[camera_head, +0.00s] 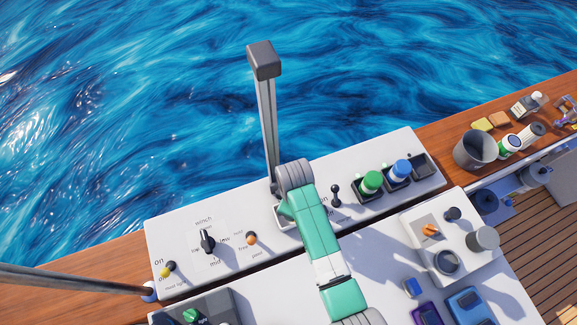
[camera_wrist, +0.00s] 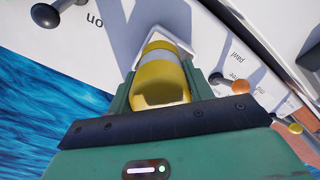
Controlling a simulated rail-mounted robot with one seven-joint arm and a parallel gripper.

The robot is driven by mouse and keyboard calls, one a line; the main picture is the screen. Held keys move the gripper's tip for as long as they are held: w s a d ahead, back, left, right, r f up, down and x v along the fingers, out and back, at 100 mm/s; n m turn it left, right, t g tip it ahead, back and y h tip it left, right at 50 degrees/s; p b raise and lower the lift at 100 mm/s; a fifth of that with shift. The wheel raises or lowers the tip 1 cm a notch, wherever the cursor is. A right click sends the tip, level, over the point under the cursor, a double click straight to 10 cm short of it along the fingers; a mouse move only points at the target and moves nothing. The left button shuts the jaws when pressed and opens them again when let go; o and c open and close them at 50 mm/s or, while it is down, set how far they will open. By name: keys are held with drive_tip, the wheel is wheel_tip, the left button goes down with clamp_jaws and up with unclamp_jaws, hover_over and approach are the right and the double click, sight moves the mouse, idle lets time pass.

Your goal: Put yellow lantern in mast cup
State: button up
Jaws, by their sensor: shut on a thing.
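The yellow lantern (camera_wrist: 162,84), with a pale grey band, is in the wrist view between the green fingers of my gripper (camera_wrist: 157,72). My gripper is shut on it. The lantern's far end meets a white square rim (camera_wrist: 178,40), perhaps the mast cup. I cannot tell whether the lantern is seated inside it or just above it. In the head view, a white square edge (camera_head: 284,215) shows beside my green arm on the console. My arm hides the lantern and my gripper there.
A tall grey post (camera_head: 268,120) with a dark cap rises close behind my arm. Right of it on the white console (camera_head: 330,222) are a black toggle (camera_head: 336,196), a green lantern (camera_head: 371,183), a blue lantern (camera_head: 400,170) and an empty dark holder (camera_head: 421,166). Knobs lie to the left.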

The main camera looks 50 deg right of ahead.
drive_tip(key=shift+w+a, duration=0.15)
drive_tip(key=shift+w, duration=0.25)
drive_tip(key=shift+w+a+f, duration=0.1)
drive_tip(key=shift+w+f, duration=0.05)
drive_tip(key=shift+f, duration=0.75)
drive_tip(key=shift+w+f, duration=0.15)
drive_tip(key=shift+f, duration=0.75)
drive_tip(key=shift+f, duration=0.2)
drive_tip(key=o, duration=1.1)
drive_tip(key=shift+r, duration=0.1)
wheel_tip(320, 180, up, 12)
drive_tip(key=shift+r+p, duration=0.1)
drive_tip(key=shift+p, duration=0.3)
